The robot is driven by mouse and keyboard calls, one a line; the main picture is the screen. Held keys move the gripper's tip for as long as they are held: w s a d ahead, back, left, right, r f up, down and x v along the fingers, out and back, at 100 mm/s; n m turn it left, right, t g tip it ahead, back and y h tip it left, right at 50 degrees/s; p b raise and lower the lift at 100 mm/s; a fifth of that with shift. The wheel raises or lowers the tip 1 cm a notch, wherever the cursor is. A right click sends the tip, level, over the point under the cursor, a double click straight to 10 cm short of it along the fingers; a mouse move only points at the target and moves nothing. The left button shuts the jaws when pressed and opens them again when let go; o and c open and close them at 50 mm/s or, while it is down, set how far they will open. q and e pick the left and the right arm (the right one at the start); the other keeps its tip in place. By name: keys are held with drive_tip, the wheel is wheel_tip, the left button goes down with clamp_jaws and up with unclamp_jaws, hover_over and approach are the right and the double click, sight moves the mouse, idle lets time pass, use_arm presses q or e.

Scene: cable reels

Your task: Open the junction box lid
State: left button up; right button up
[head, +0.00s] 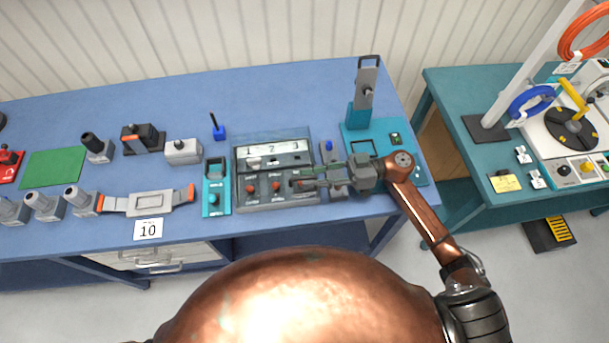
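No part is plainly marked as the junction box, and I cannot tell for sure which one it is. A grey panel box (240,192) on the blue bench has a white strip numbered 1, 2, 3 and red knobs on its front part. My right gripper (296,183) reaches in from the right, its fingers pointing left over the right part of this box. The fingers hide some of it, and contact is unclear. I cannot make out whether they are apart or closed. My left gripper is out of view.
A teal stand (365,95) is behind my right gripper, and a teal module (216,187) left of the panel box. A grey lidded box (183,152), grey clamp (150,203) and several grey cylinders stand left. A green bench (455,90) with reels is at right.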

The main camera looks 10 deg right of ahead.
drive_tip(key=shift+a, duration=1)
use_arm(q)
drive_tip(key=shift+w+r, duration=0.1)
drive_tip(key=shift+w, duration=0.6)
use_arm(e)
clamp_jaws()
